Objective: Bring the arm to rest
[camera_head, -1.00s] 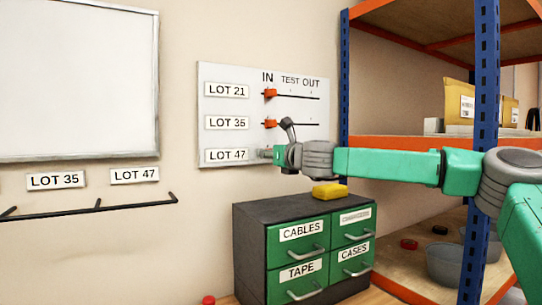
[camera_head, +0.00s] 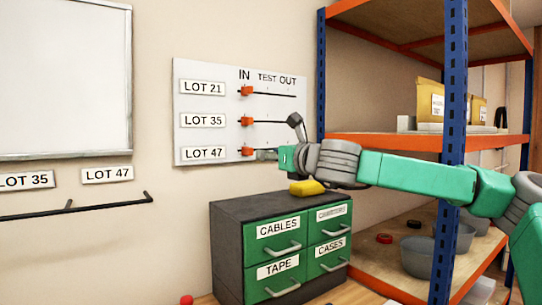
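My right arm (camera_head: 420,177) reaches in from the right in green and grey. Its gripper (camera_head: 266,155) is small and seen side-on at the white lot board (camera_head: 215,98), just right of the orange slider of the LOT 47 row (camera_head: 247,151). A small gap seems to lie between them, though depth is hard to judge. I cannot tell whether the fingers are open or shut. The sliders of LOT 21 (camera_head: 247,91) and LOT 35 (camera_head: 247,121) also stand at the left, under IN. My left gripper is not in view.
Below the arm stands a cabinet with green drawers (camera_head: 275,229), with a yellow object (camera_head: 306,187) on top. An orange and blue shelf rack (camera_head: 455,110) stands close behind the forearm. A whiteboard (camera_head: 65,80) and a black rail (camera_head: 75,208) are on the left wall.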

